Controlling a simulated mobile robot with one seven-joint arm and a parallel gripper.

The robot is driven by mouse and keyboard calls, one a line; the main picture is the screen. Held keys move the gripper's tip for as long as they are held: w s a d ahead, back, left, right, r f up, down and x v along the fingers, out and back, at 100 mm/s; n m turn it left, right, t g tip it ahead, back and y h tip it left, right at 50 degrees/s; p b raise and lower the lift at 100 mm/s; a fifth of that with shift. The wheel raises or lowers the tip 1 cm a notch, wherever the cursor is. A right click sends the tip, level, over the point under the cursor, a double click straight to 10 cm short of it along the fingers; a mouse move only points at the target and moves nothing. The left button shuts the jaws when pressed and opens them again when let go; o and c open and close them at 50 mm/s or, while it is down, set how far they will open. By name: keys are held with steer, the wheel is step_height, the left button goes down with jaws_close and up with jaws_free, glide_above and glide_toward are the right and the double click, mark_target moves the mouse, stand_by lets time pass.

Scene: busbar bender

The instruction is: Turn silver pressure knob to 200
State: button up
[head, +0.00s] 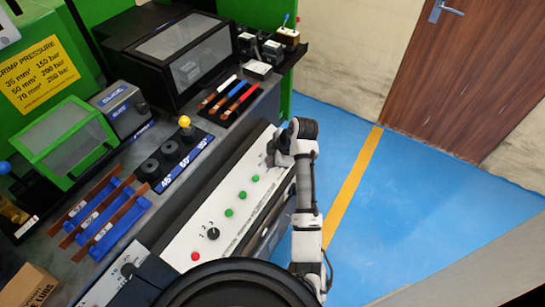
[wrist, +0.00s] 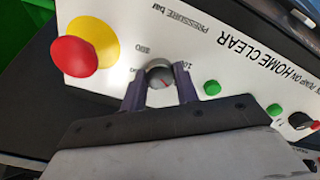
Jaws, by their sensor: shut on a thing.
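The silver pressure knob (wrist: 160,75) sits on the white control panel under upside-down "PRESSURE bar" lettering. My gripper (wrist: 159,92) has one finger on each side of it and is shut on it. A red mark shows on the knob's face, toward the lower right in the wrist view. A number that seems to be 200 stands above the knob, and a partly hidden number starting with 10 is to its right. In the head view my gripper (head: 277,150) is at the panel's far end and hides the knob.
A large red button on a yellow base (wrist: 80,55) stands close to my gripper in the wrist view. Green buttons (head: 229,212) and a black selector (head: 213,233) line the white panel. A yellow sign (head: 38,73) lists crimp pressures. Blue floor is clear at right.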

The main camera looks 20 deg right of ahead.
steer(key=m+p, duration=0.2)
steer(key=m, duration=0.1)
steer(key=shift+r, duration=0.15)
steer(key=m+p, duration=0.3)
steer(key=shift+m, duration=0.4)
steer(key=m+p, duration=0.3)
steer(key=m, duration=0.1)
steer(key=shift+m, duration=0.4)
steer(key=o, duration=1)
steer(key=shift+d, duration=0.1)
